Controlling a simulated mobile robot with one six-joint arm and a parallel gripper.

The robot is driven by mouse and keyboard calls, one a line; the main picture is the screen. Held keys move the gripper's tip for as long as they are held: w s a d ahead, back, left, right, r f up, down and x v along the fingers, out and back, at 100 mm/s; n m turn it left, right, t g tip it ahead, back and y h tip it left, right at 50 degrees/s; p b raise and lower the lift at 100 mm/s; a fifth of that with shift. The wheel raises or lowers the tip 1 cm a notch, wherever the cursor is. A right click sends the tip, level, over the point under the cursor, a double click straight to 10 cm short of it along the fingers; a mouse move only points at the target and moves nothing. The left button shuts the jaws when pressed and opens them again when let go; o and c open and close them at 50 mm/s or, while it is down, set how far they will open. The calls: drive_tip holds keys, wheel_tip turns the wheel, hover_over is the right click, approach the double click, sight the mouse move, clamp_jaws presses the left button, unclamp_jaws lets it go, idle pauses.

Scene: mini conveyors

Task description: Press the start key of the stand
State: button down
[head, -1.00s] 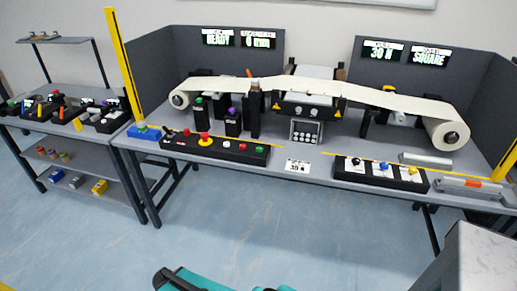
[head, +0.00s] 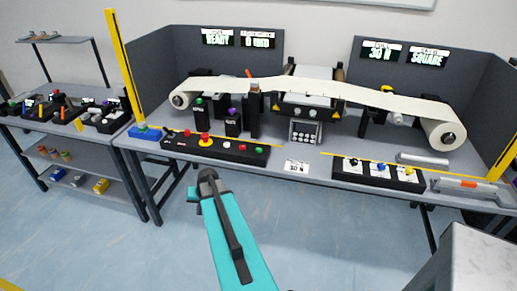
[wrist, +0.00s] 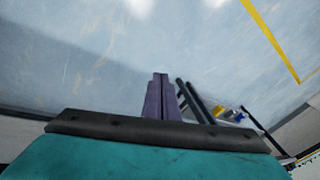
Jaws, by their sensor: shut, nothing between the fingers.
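The stand's black key panel (head: 180,147) lies along the front left edge of the bench in the head view. My gripper (wrist: 160,76) is shut and empty in the wrist view, over blue floor. In the head view my arm rises in front of the bench, below the panel; the fingers cannot be made out there.
A web of cream material (head: 350,94) runs between two rolls over the bench. A second panel (head: 378,175) with black, blue and yellow knobs sits front right. A yellow post (head: 125,70) stands left of the panel. A side table (head: 60,123) is further left. Floor in front is open.

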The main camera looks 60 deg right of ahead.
drive_tip(key=s+d+r+m+t+h+p, duration=0.1)
drive_tip(key=d+r+m, duration=0.1)
drive_tip(key=d+r, duration=0.65)
drive_tip(key=s+d+r+m+t+h, duration=0.1)
drive_tip(key=d+r+t+h, duration=0.1)
drive_tip(key=d+r, duration=0.65)
wheel_tip(320, 180, up, 10)
drive_tip(key=r+m+h+p, duration=0.1)
drive_tip(key=m+h, duration=0.2)
hover_over(260, 150)
drive_tip(key=shift+s+a+f+t, duration=0.1)
drive_tip(key=shift+a+f+t, duration=0.05)
drive_tip(key=shift+f+t, duration=0.15)
drive_tip(key=shift+f, duration=0.2)
drive_tip(key=shift+f+b, duration=1.4)
drive_tip(key=shift+f, duration=1.5)
drive_tip(key=shift+f+b, duration=0.9)
drive_tip(key=shift+f, duration=0.4)
drive_tip(key=shift+f, duration=0.15)
drive_tip(key=shift+f+b, duration=0.3)
drive_tip(key=shift+b, duration=0.1)
